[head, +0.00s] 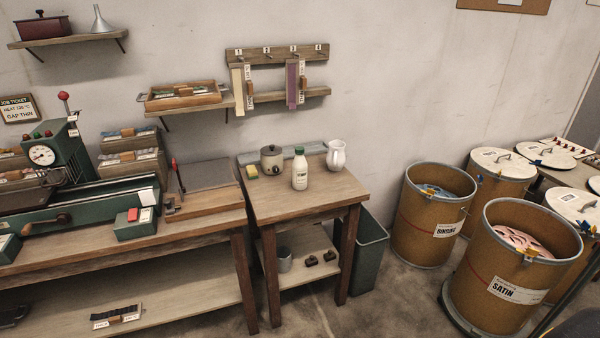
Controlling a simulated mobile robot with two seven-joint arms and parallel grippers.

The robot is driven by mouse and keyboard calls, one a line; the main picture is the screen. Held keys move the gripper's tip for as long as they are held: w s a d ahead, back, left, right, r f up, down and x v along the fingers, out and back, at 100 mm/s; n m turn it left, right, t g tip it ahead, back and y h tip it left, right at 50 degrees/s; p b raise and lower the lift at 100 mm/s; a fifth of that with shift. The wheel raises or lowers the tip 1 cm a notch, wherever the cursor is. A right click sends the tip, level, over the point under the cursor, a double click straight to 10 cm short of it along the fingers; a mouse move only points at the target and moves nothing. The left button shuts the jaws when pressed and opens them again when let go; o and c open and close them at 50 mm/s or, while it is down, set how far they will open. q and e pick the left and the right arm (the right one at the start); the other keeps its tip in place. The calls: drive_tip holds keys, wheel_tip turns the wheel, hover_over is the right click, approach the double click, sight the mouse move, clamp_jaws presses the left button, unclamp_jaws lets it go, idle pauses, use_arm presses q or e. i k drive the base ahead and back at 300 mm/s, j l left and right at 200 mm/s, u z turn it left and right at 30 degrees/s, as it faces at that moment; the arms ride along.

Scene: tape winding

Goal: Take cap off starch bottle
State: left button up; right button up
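The starch bottle (299,172) is white with a small label and stands upright on the small wooden table. Its green cap (299,150) sits on top of the bottle. Neither of my grippers shows in the head view, and nothing is touching the bottle.
The small wooden table (315,198) also holds a lidded pot (271,159), a yellow sponge (252,171) and a white pitcher (336,155), with its front clear. A workbench with a green machine (62,160) is at left. Drums, including a satin drum (513,265), stand at right.

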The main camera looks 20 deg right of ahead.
sight(299, 165)
drive_tip(key=i+l+u, duration=0.1)
drive_tip(key=l+u, duration=0.15)
drive_tip(key=u, duration=0.15)
drive_tip(key=l+u, duration=0.4)
drive_tip(key=i+l+u, duration=0.1)
drive_tip(key=l+u, duration=0.15)
drive_tip(key=l, duration=0.6)
drive_tip(key=k+l+u, duration=0.15)
drive_tip(key=l, duration=1.65)
drive_tip(key=i, duration=0.05)
